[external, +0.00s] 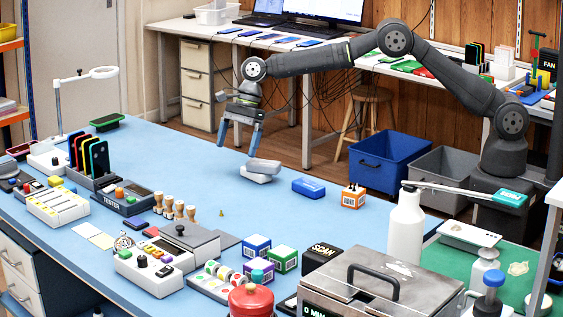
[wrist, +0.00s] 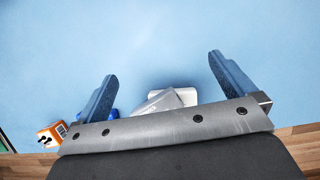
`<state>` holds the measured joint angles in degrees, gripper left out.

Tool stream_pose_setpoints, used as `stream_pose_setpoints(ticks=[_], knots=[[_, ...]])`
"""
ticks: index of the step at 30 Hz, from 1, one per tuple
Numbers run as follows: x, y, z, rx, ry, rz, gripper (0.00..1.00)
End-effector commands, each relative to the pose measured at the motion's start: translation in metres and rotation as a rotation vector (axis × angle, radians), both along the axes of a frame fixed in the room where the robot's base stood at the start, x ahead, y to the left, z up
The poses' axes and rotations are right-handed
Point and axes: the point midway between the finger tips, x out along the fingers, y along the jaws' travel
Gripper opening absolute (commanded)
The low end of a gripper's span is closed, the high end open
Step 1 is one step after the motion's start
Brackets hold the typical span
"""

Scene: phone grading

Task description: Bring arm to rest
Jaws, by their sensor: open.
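My gripper (external: 238,138) is open and empty, with its blue fingers pointing down above the blue table (external: 330,235). In the wrist view my gripper (wrist: 165,85) shows its two fingers wide apart with only bare blue tabletop between their tips. A white and grey device (external: 262,170) sits on the table just right of and below the fingers in the external view. It also shows in the wrist view, partly hidden behind the gripper's bar, as a white and grey shape (wrist: 185,97). My arm stretches left from its base at the right.
A blue box (external: 309,187) and an orange-and-white cube (external: 353,196) lie right of the device. A phone rack (external: 90,160), a tester (external: 125,198) and several stamps (external: 170,206) crowd the left and front. A blue bin (external: 390,158) stands behind the table.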

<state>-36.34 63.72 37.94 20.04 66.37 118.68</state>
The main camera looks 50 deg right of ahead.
Motion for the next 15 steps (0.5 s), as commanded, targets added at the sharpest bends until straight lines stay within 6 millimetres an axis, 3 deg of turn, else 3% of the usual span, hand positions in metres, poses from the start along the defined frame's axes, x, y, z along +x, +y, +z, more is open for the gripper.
stream_pose_setpoints(ticks=[9,15], knots=[[-0.014,0.054,-0.034,0.000,0.001,0.004,1.00],[-0.020,0.077,-0.048,0.000,0.000,0.002,1.00]])
